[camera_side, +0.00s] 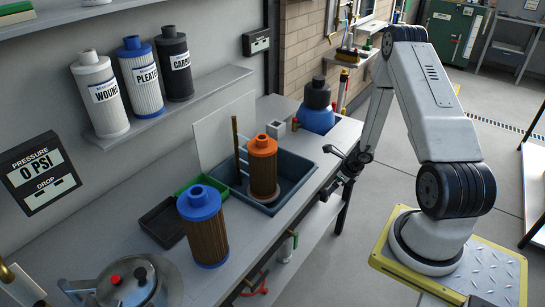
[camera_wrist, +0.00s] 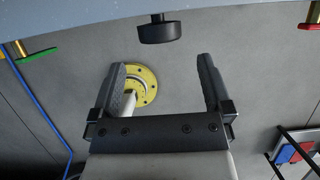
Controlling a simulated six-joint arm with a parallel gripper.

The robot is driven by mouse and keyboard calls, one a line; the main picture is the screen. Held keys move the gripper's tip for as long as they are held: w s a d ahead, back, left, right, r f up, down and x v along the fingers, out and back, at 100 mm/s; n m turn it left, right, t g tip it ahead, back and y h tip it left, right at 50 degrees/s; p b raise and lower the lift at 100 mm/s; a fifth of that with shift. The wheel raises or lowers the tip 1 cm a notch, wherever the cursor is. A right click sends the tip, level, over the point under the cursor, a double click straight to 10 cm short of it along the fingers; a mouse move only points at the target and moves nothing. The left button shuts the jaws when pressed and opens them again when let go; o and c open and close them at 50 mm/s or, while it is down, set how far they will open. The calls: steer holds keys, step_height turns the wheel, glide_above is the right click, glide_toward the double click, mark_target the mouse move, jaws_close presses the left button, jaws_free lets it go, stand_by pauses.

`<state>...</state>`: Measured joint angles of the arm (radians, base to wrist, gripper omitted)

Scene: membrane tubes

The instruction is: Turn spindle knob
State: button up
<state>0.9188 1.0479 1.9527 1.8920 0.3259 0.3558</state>
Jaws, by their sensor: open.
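A black round knob (camera_wrist: 163,32) on a short stem shows at the top middle of the wrist view, just beyond my fingertips. It looks like the spindle knob; I cannot pick it out in the side view. My gripper (camera_wrist: 162,64) is open and empty, its two dark fingers spread either side of the line to the knob and apart from it. In the side view my gripper (camera_side: 328,172) is at the front edge of the bench, right of the grey basin (camera_side: 284,204). An orange-capped brown cartridge (camera_side: 263,170) stands upright in that basin.
A blue-capped cartridge (camera_side: 207,235) stands on the bench, beside a black tray (camera_side: 163,222) and a green tray (camera_side: 202,182). A metal pot (camera_side: 133,285) is at the near left. A blue jug (camera_side: 316,108) stands behind the basin. Pipes with valves hang below the bench.

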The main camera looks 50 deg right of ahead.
mark_target(323, 194)
steer(key=shift+x, duration=3.7)
steer(key=c, duration=1.1)
steer(key=shift+d+m+y, duration=0.1)
steer(key=shift+m+y, duration=0.3)
steer(key=shift+y, duration=1.3)
steer(key=shift+f+m+y, duration=0.1)
steer(key=shift+m+y, duration=0.2)
steer(key=shift+y, duration=1.3)
steer(key=shift+y, duration=0.3)
